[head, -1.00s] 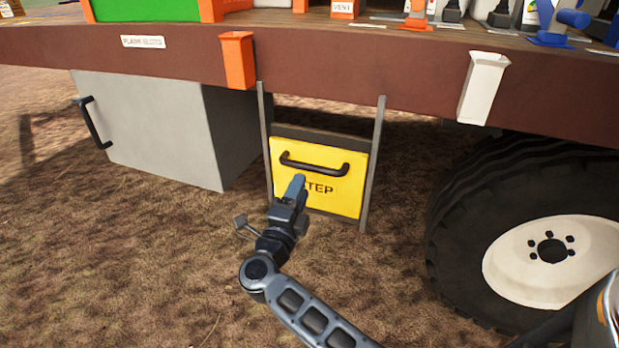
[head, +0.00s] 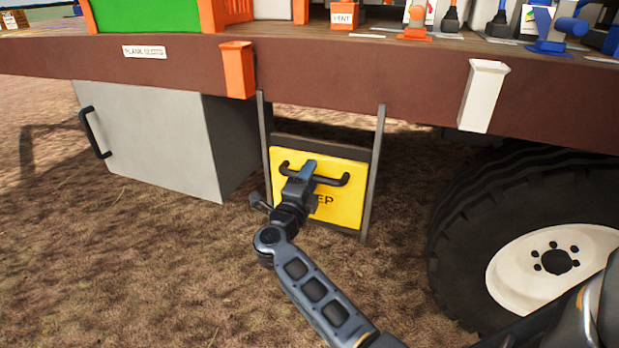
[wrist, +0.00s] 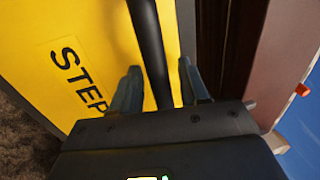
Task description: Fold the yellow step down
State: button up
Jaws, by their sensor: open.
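The yellow step (head: 340,207) stands upright as a panel between two grey posts under the wagon bed. The word STEP shows on it, partly covered by my gripper in the head view. A black bar handle (head: 335,181) runs across its upper part. My gripper (head: 307,168) is at the handle's left-middle. In the wrist view the yellow panel (wrist: 85,30) fills the left side, and the black handle (wrist: 150,50) passes between the two open fingers of my gripper (wrist: 160,88). Whether a finger touches the handle I cannot tell.
A grey box (head: 150,140) with a black side handle hangs left of the step. A large wheel (head: 540,235) stands to the right. An orange holder (head: 237,70) and a white holder (head: 482,95) are on the brown wagon edge (head: 350,75). Bare ground lies in front.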

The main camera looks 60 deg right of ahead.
grip_shut()
jog(key=shift+a+f, duration=0.1)
dwell(0.5)
